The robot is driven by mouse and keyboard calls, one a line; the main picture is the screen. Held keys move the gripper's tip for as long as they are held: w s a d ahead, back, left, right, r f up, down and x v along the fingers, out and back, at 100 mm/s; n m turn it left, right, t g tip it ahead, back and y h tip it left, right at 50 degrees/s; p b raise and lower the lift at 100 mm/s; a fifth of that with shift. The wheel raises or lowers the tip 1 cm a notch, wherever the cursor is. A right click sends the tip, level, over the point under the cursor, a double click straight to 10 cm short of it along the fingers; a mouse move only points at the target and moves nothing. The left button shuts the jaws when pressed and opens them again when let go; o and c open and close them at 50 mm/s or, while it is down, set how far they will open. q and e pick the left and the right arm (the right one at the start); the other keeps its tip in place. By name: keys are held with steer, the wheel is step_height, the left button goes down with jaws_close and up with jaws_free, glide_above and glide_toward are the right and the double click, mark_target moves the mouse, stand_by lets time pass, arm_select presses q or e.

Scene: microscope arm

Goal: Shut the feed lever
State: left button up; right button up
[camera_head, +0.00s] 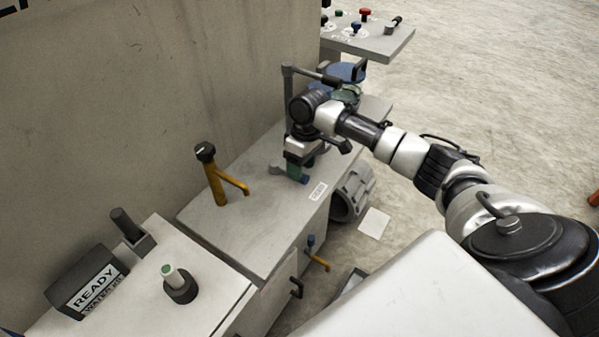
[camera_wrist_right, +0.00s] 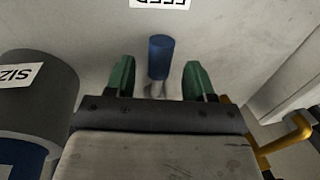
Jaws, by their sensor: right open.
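The feed lever has a blue grip (camera_wrist_right: 160,58) on a pale metal stem, and it stands out between my right gripper's fingers in the right wrist view. In the head view the blue grip (camera_head: 304,179) shows just beside the fingertips, over the bench top. My right gripper (camera_wrist_right: 159,80) is open, with one green finger on each side of the grip and a gap to both. In the head view the right gripper (camera_head: 294,170) points down at the bench, and its wrist hides part of the lever. A label reading FEED (camera_wrist_right: 160,3) lies beyond the grip. My left gripper is not in view.
An orange spout-like lever (camera_head: 217,180) stands left of my right gripper. A grey cylinder labelled SIZ (camera_wrist_right: 38,95) is close on the left in the wrist view. A READY box (camera_head: 88,282) and a green-topped knob (camera_head: 178,283) sit at lower left. A wall bounds the bench behind.

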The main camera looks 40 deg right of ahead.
steer(key=shift+a+f, duration=0.1)
steer(key=shift+f, duration=0.55)
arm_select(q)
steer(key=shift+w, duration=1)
arm_select(e)
steer(key=shift+s+a+f, duration=0.1)
steer(key=shift+f, duration=0.4)
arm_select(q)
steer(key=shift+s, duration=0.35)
arm_select(e)
jaws_close()
